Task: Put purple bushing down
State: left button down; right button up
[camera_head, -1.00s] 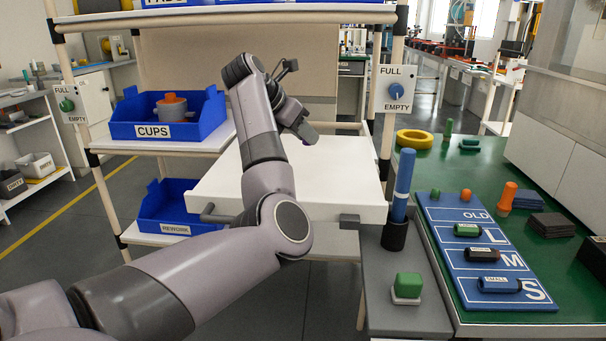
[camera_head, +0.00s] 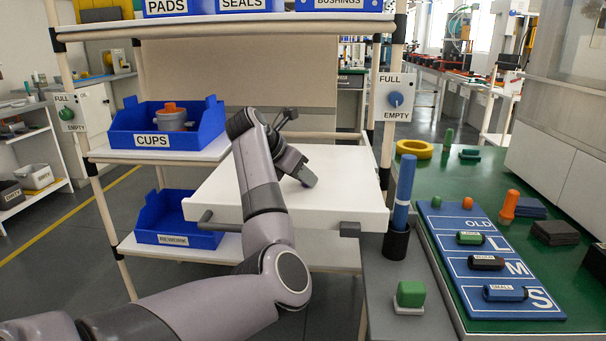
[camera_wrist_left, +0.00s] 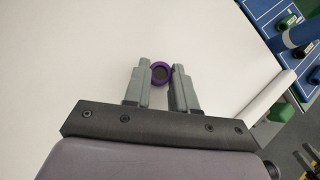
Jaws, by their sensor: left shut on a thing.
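The purple bushing (camera_wrist_left: 161,73) is a small ring with a dark centre, seen between the fingertips of my left gripper (camera_wrist_left: 160,76) in the left wrist view. The left gripper is shut on it. In the head view my left gripper (camera_head: 303,178) points down at the white tray-like surface (camera_head: 345,210), and the hand hides the bushing there. I cannot tell whether the bushing touches the white surface.
The white surface is clear around the gripper. Blue bins marked CUPS (camera_head: 208,138) and REWORK (camera_head: 165,225) stand to its left. A shelf post (camera_head: 388,130) is at its right back.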

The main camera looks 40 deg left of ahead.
pick_arm(q)
jog(key=c, duration=0.9)
grip_release()
pick_arm(e)
jog(key=shift+s+d+f, duration=0.2)
jog(key=shift+f, duration=0.35)
pick_arm(q)
jog(key=shift+s+r, duration=0.1)
jog(key=shift+r, duration=0.2)
jog(key=p+v, duration=0.1)
jog(key=v, duration=0.3)
jog(key=shift+s+a+r, duration=0.15)
jog(key=shift+r, duration=0.25)
jog(key=p+v, duration=0.2)
jog(key=v, duration=0.5)
jog(key=shift+s+f, duration=0.1)
jog(key=shift+f, duration=0.1)
pick_arm(e)
jog(key=shift+s+d+f+m+g+h, duration=0.2)
jog(key=shift+s+d+h, duration=0.1)
jog(key=shift+d, duration=0.3)
jog(key=shift+s+d+f+m+g+h, duration=0.15)
jog(key=shift+s+d+m+g+h, duration=0.1)
jog(key=shift+d, duration=0.35)
